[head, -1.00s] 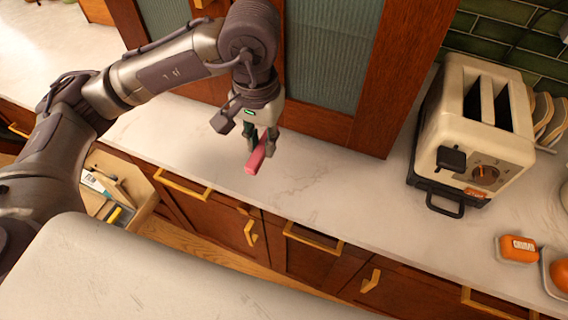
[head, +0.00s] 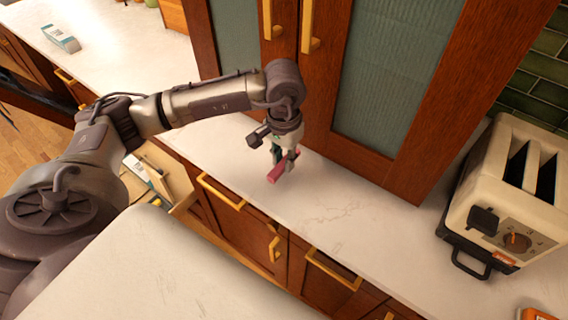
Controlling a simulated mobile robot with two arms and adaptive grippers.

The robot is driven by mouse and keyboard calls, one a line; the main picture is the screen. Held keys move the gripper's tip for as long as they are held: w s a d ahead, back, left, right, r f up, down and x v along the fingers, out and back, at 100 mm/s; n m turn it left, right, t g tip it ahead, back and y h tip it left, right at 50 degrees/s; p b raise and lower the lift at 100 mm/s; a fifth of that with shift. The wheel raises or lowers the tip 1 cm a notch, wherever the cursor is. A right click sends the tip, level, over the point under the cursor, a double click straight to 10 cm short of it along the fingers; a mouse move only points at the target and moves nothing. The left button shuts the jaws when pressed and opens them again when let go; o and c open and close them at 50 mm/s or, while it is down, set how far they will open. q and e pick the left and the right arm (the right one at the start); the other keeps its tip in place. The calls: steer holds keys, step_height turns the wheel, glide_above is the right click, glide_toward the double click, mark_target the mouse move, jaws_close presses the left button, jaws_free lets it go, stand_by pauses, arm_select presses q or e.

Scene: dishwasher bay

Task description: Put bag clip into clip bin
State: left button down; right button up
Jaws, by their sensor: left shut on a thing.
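The bag clip (head: 276,174) is a small pink-red bar. My left gripper (head: 283,160) is shut on it and holds it over the white counter, in front of the tall wooden cabinet. The gripper points down, and the gap between clip and counter is hard to judge. An open drawer (head: 181,201) at the lower left, partly behind my left arm, holds a few items; I cannot tell whether it has the clip bin. My right gripper is not in view.
A cream toaster (head: 490,215) stands on the counter at the right. The tall cabinet (head: 425,110) rises behind the gripper. A small box (head: 61,38) lies on the far left counter. A pale surface (head: 160,270) fills the lower left. The counter between gripper and toaster is clear.

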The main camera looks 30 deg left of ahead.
arm_select(q)
steer(key=shift+f+p, duration=0.4)
steer(key=shift+f, duration=1.15)
steer(key=shift+f, duration=0.15)
steer(key=c, duration=1)
jaws_free()
